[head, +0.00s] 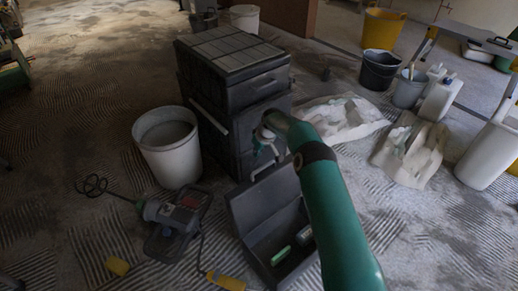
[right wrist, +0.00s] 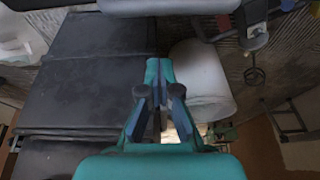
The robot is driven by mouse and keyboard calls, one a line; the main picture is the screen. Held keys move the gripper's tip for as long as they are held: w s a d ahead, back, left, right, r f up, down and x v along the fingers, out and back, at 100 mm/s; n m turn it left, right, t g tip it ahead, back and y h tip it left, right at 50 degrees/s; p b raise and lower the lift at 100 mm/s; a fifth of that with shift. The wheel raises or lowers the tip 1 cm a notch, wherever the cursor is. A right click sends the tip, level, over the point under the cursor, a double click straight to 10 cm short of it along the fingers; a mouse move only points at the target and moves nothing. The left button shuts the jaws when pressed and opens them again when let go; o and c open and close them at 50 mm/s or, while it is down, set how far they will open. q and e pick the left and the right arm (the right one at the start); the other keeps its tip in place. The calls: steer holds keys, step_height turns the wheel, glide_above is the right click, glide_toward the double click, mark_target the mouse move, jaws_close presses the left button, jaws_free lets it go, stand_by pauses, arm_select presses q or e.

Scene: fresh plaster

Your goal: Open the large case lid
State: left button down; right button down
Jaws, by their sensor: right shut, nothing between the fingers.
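The large case (head: 225,105) is a dark grey stacked box in the middle of the head view. Its ribbed lid (head: 230,48) lies flat and closed on top. My right gripper (head: 266,152) is in front of the case's front face, below the lid, partly hidden by my own green arm. In the right wrist view my right gripper (right wrist: 160,105) has its fingers together with nothing between them. The dark case (right wrist: 95,75) fills the left of that view. I cannot tell whether the gripper touches the case. My left gripper is out of view.
A white bucket (head: 168,150) stands close left of the case. An open grey bin (head: 250,215) sits in front, with a power mixer (head: 175,215) to its left.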

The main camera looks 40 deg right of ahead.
steer(key=shift+s+d+f, duration=0.1)
steer(key=shift+s+f, duration=1.2)
steer(key=shift+s, duration=0.25)
